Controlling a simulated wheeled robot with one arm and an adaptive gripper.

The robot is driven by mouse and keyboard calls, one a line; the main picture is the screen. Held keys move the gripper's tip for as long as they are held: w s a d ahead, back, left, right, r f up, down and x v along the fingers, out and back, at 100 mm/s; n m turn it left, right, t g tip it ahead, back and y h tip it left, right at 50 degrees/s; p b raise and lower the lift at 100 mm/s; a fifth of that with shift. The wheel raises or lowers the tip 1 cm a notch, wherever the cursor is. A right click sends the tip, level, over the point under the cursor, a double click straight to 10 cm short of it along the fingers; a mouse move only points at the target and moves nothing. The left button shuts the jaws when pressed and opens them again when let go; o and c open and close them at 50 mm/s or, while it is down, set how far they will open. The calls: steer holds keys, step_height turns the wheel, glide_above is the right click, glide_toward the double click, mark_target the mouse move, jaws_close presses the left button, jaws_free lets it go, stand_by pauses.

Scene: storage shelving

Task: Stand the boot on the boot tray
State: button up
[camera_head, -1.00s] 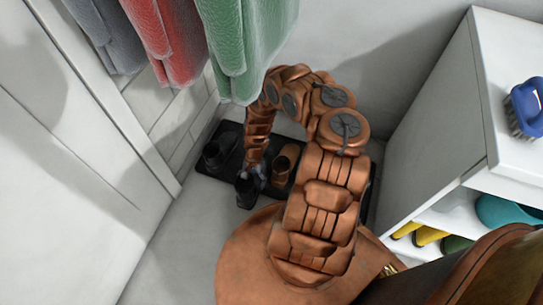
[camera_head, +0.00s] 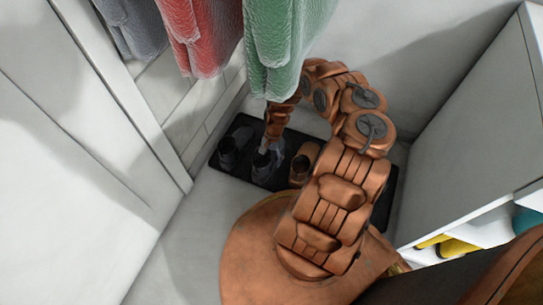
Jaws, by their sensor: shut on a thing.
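The black boot tray (camera_head: 222,165) lies on the floor against the back wall, partly covered by my arm. My gripper (camera_head: 269,147) points down over the tray and is shut on a dark grey boot (camera_head: 261,167). The boot looks upright, between a black boot (camera_head: 229,153) on the left and a brown boot (camera_head: 303,166) on the right. Both of those stand on the tray. The held boot appears over the tray; I cannot tell whether its sole touches it. The fingertips are small and partly hidden at the boot's top.
Grey, red and green coats (camera_head: 287,45) hang above the tray, close to my arm. A white shelf unit (camera_head: 470,140) stands at right, with yellow items (camera_head: 450,245) in its lower part. A white panelled wall or door (camera_head: 70,160) is at left.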

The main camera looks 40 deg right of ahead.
steer(key=w+d, duration=0.1)
steer(key=w+d+b, duration=0.2)
steer(key=w+d, duration=0.1)
steer(key=shift+f, duration=0.3)
steer(key=shift+f+b, duration=1.15)
steer(key=shift+f, duration=0.55)
steer(key=shift+f, duration=0.1)
steer(key=o, duration=1.3)
steer(key=shift+c, duration=0.2)
steer(key=p+v, duration=0.5)
steer(key=v, duration=0.7)
